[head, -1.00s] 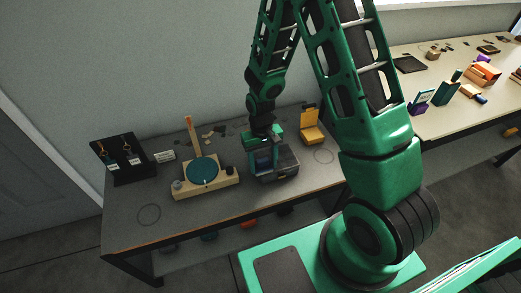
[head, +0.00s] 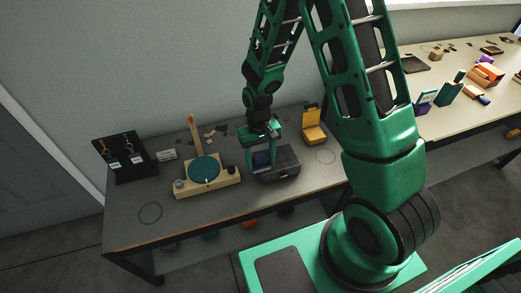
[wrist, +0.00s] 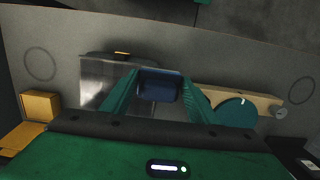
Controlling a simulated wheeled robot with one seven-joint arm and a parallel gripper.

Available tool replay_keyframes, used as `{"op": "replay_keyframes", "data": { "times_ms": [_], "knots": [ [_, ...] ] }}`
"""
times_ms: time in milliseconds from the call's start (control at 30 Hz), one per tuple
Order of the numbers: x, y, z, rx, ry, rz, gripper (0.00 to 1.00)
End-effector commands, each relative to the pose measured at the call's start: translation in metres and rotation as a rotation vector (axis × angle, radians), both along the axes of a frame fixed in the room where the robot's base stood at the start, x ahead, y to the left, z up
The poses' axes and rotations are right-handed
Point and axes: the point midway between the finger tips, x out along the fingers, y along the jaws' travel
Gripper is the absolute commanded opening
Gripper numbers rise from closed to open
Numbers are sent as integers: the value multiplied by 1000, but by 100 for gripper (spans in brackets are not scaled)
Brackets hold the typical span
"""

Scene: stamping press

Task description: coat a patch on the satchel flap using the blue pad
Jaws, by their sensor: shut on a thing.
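My gripper (head: 263,163) is shut on the blue pad (wrist: 158,86), a dark blue block between the two green fingers in the wrist view. In the head view the pad (head: 262,158) shows small and dark, in front of or over the left part of a grey metal box (head: 284,166). I cannot tell whether it touches the box. A yellow thing with a raised flap (head: 311,116), which looks like the satchel, stands to the right behind the box. Its yellow body also shows at the left edge of the wrist view (wrist: 40,104). No coated patch can be made out.
A beige turntable with a teal disc (head: 204,170) and an upright post stands left of the box. A black rack (head: 125,160) is at the table's left end. Small dark pieces lie behind. The front strip of the grey table (head: 215,216) is clear.

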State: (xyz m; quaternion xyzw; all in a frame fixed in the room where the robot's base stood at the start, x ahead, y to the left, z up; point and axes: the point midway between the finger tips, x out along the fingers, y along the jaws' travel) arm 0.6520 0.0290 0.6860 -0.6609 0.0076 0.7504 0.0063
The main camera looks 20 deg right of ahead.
Motion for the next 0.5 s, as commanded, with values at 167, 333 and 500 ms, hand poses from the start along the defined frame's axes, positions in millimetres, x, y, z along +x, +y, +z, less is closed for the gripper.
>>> {"op": "replay_keyframes", "data": {
  "times_ms": [167,333,500],
  "knots": [
    [1,-3,17,0,-2,-5,26],
    [1,-4,32,0,-3,-6,26],
    [1,-4,47,0,-2,-7,26]
  ]
}}
